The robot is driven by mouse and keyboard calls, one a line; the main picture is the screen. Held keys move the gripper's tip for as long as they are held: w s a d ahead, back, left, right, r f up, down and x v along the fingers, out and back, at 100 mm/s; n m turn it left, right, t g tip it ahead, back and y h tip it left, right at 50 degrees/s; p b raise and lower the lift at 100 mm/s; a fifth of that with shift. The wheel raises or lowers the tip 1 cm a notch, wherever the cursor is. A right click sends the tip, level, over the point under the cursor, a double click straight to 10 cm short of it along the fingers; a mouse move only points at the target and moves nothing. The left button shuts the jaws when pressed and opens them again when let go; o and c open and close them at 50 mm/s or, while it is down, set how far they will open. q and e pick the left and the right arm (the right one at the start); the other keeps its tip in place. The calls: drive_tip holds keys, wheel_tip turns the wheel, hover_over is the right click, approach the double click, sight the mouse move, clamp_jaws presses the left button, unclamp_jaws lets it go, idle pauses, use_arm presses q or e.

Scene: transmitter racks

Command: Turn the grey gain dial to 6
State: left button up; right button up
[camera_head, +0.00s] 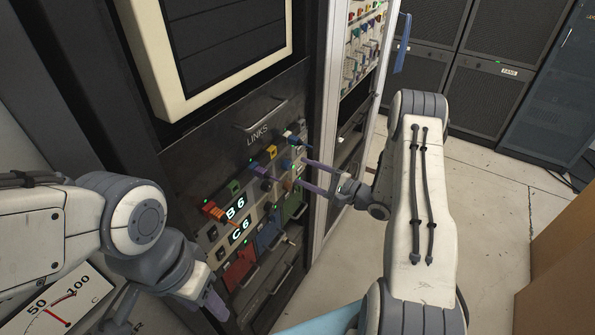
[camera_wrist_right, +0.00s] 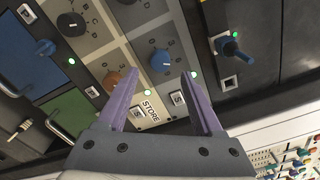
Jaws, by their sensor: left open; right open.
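A dial with a blue knob (camera_wrist_right: 160,60) on a light grey panel is in the right wrist view, just beyond and between my right fingertips. A black dial (camera_wrist_right: 70,24) and an orange knob (camera_wrist_right: 112,82) sit to its left. I cannot read their markings or tell for certain which is the gain dial. My right gripper (camera_wrist_right: 161,76) is open and empty, facing the panel; in the head view it (camera_head: 311,175) is at the panel's right side. My left gripper (camera_head: 212,300) is open at the lower left, near the panel's lower part and apart from the dials.
Lit displays read B 6 (camera_head: 236,207) and C 6 (camera_head: 242,230). A STORE label (camera_wrist_right: 150,108) and small buttons lie below the blue knob. A blue lever (camera_wrist_right: 232,48) is to the right. A white rack frame (camera_head: 327,110) stands right of the panel; open floor lies beyond.

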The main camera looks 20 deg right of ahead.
drive_tip(key=b+v, duration=0.1)
drive_tip(key=v, duration=0.5)
drive_tip(key=shift+s+d, duration=0.15)
drive_tip(key=shift+s, duration=0.05)
